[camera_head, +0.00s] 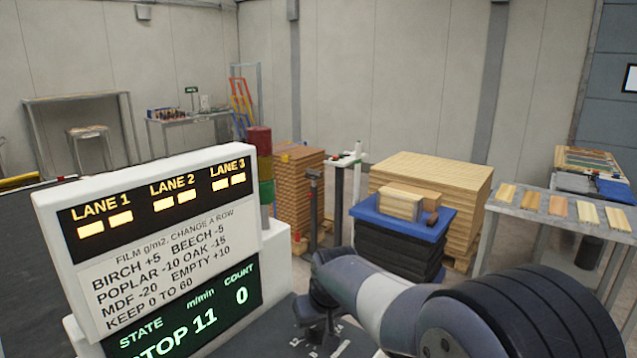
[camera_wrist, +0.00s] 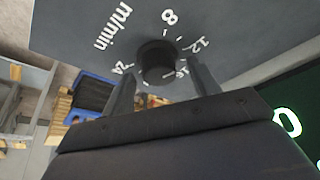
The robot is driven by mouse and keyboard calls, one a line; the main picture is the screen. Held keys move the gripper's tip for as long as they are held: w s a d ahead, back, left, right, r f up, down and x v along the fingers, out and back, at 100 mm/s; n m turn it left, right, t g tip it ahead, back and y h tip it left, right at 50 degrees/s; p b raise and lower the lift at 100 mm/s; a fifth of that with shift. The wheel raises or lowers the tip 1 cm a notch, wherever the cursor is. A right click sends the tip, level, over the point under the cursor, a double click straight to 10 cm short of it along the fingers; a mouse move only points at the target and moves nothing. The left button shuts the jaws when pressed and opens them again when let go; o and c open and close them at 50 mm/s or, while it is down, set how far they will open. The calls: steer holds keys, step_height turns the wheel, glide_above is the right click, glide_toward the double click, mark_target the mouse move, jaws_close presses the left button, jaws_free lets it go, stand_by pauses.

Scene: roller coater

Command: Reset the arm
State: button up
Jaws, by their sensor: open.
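My arm (camera_head: 385,305) reaches in from the lower right in the head view, bent down over a dark control panel. In the wrist view my gripper (camera_wrist: 163,85) is open, with its two fingers apart. A dark round knob (camera_wrist: 157,58) on the panel (camera_wrist: 95,30) lies between and just beyond the fingertips. I cannot tell whether the fingers touch it. The dial around it is marked m/min, with 8, 12, 16 and 24 legible. In the head view the knob is hidden by my arm.
A white display board (camera_head: 150,235) stands close on the left, reading STOP, 11 m/min and count 0. Behind are a blue-topped stand (camera_head: 400,222) with blocks, stacked boards (camera_head: 440,175), and a table (camera_head: 530,212) with wood samples. Free floor lies at the far left.

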steer(key=shift+a+m+h, duration=0.15)
steer(key=shift+m+h, duration=0.75)
steer(key=shift+m, duration=1.5)
steer(key=m+h+p, duration=0.1)
steer(key=m, duration=0.3)
steer(key=shift+a, duration=0.1)
steer(key=v, duration=0.7)
steer(key=shift+s+a+r+h+b, duration=0.2)
steer(key=shift+r+h+b, duration=0.1)
steer(key=shift+b, duration=0.15)
